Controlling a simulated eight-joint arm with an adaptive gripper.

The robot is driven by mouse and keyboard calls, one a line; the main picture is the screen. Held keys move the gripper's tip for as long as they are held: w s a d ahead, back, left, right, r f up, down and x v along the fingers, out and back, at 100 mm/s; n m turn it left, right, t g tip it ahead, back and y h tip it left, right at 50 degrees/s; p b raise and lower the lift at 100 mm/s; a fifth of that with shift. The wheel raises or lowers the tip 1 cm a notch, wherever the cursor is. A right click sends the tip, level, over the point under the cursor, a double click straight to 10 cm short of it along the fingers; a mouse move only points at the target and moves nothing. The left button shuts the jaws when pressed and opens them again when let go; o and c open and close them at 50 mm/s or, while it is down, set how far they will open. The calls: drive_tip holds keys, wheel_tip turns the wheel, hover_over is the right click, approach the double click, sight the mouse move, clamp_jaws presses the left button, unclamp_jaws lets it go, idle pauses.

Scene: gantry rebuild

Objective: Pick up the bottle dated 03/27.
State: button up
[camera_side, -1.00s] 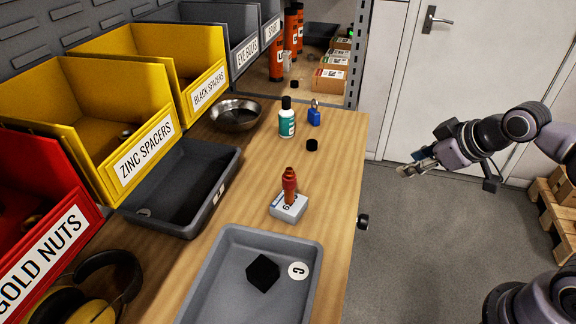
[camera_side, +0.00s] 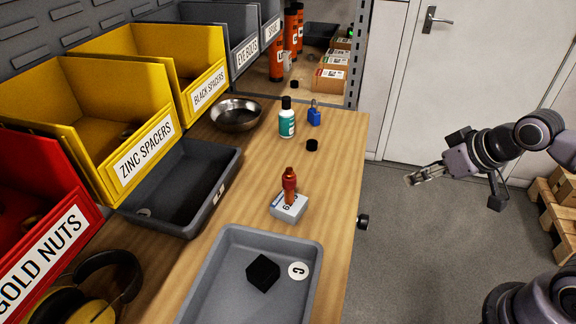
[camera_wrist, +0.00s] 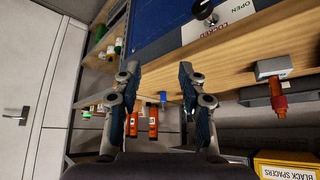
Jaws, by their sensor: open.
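A teal-and-white bottle with a black cap (camera_side: 287,118) stands upright on the wooden bench in the side view. Several orange bottles (camera_side: 276,58) stand at the back; two orange bottles also show in the wrist view (camera_wrist: 153,123). I cannot read any date. My gripper (camera_side: 412,180) is open and empty, off the bench to its right, apart from every bottle. Its two fingers (camera_wrist: 159,72) stand apart in the wrist view.
A red nozzle-shaped item stands on a labelled block (camera_side: 288,207). A grey tray (camera_side: 226,296) holds a black cube. A blue padlock (camera_side: 314,117), black cap (camera_side: 312,145) and metal bowl (camera_side: 236,126) are near the teal bottle. Labelled bins line the left.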

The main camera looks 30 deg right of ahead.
drive_tip(key=shift+o, duration=0.8)
